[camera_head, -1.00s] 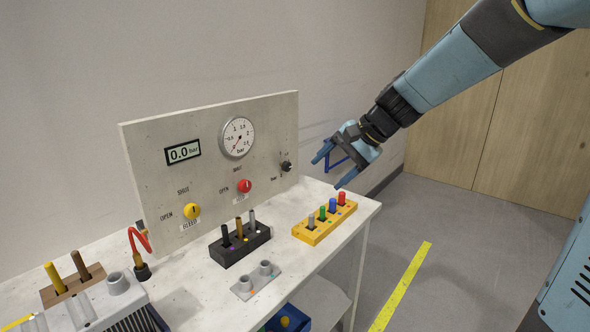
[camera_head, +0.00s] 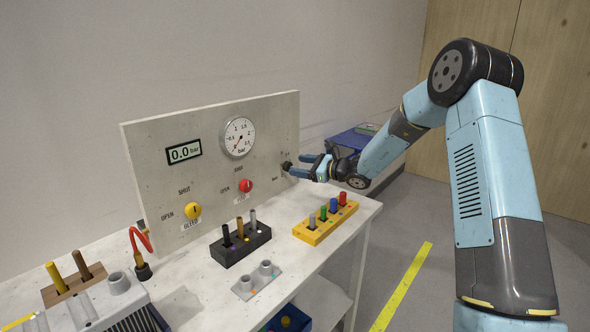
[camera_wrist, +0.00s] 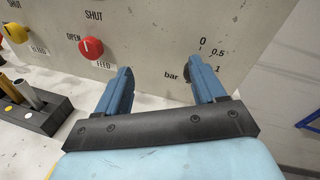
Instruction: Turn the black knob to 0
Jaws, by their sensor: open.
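The black knob (camera_head: 286,166) is on the right part of the upright panel (camera_head: 215,205). In the wrist view the knob (camera_wrist: 188,73) shows only as a dark edge, mostly hidden behind my right-hand finger. The scale marks 0, 0.5 and 1 show beside it, with "bar" to its left; where its pointer stands is hidden. My gripper (camera_head: 298,165) is open and empty, with its fingers pointing at the panel near the knob. In the wrist view the gap of my gripper (camera_wrist: 160,69) lies left of the knob.
The panel also bears a red knob (camera_head: 245,186), a yellow knob (camera_head: 193,210), a round gauge (camera_head: 238,137) and a display (camera_head: 184,152) reading 0.0 bar. A yellow block (camera_head: 310,237) with coloured pegs and a black block (camera_head: 230,256) stand on the table below.

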